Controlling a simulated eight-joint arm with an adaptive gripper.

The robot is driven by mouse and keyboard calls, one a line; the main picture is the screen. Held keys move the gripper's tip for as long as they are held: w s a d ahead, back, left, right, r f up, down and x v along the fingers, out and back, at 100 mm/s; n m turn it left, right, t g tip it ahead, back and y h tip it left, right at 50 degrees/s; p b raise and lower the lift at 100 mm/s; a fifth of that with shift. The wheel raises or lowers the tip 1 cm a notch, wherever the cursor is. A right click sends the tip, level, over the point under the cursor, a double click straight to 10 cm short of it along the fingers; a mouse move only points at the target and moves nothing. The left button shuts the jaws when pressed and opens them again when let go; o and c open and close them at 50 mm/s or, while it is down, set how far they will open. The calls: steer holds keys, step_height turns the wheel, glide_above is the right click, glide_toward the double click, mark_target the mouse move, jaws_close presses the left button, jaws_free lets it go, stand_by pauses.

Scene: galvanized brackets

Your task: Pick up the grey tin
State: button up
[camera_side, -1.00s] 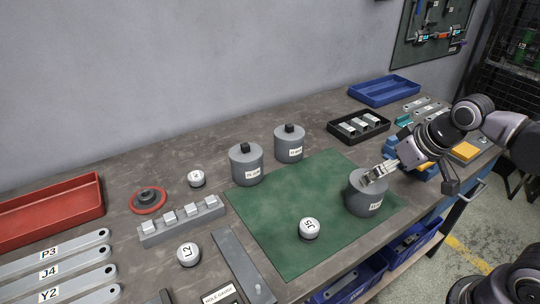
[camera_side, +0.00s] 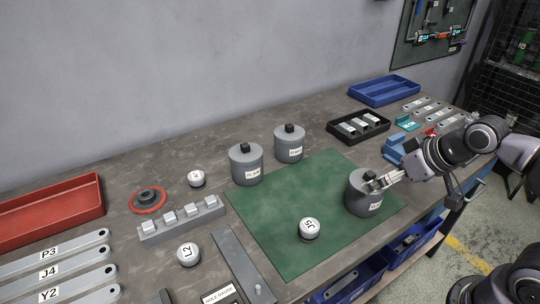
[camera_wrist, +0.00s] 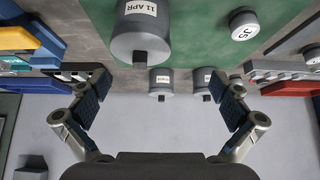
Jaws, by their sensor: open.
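A grey tin (camera_side: 360,200) with a white label and a dark knob stands upright on the right part of the green mat. In the wrist view this tin (camera_wrist: 140,28) is at the top, its label reading "11 APR". My gripper (camera_side: 382,181) is at the tin's right side near its top; the side view does not show clearly whether it touches. In the wrist view my gripper (camera_wrist: 168,92) has its fingers wide apart with nothing between them. Two similar grey tins stand farther back, one on the left (camera_side: 246,165) and one on the right (camera_side: 289,144).
A white-topped J5 puck (camera_side: 309,229) sits on the green mat (camera_side: 280,240). A black tray (camera_side: 359,127) and blue tray (camera_side: 384,91) lie behind. A block with pegs (camera_side: 182,222) and a red tray (camera_side: 50,215) are at left. The mat's middle is clear.

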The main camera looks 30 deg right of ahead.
steer(key=w+r+m+g, duration=0.1)
steer(key=w+r+m, duration=0.1)
steer(key=w+r, duration=0.4)
steer(key=m+g+h, duration=0.3)
steer(key=m, duration=0.3)
glide_toward(289, 131)
steer(key=f, duration=0.2)
steer(key=shift+w+d+f+m, duration=0.1)
steer(key=shift+w+f+m, duration=0.15)
steer(key=shift+w+m, duration=0.15)
steer(key=x, duration=1)
steer(key=shift+d+f, duration=0.15)
steer(key=shift+d, duration=0.15)
steer(key=c, duration=1.1)
